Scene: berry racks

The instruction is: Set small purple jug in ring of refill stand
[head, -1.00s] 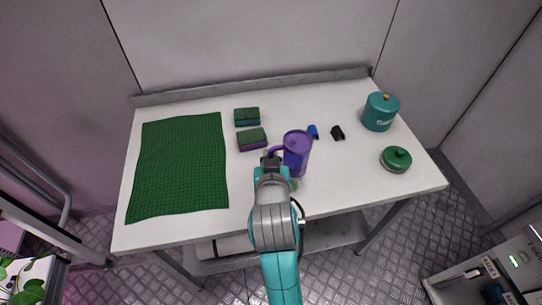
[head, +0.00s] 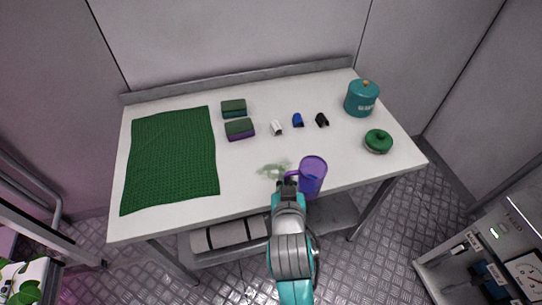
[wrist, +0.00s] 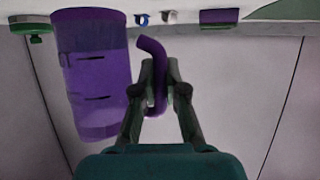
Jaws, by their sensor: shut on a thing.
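The small purple jug (head: 313,178) is a translucent cylinder with a side handle. My gripper (head: 288,184) is shut on that handle, at the left of the jug, by the table's front edge. In the wrist view the jug (wrist: 93,85) fills the left side, with dark marks on its wall. Its curved handle (wrist: 152,47) passes between the two fingers of my gripper (wrist: 159,72). The jug looks held above the table's level; its exact height is unclear. I cannot make out a refill stand or ring in either view.
The white table (head: 250,180) holds a green cloth (head: 168,160), two sponges (head: 239,128), small white (head: 277,128), blue (head: 298,120) and black (head: 322,120) items, a teal canister (head: 362,100) and a green lidded pot (head: 378,141). A pale green smear (head: 274,170) lies near the jug. A grey unit (head: 510,240) stands lower right.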

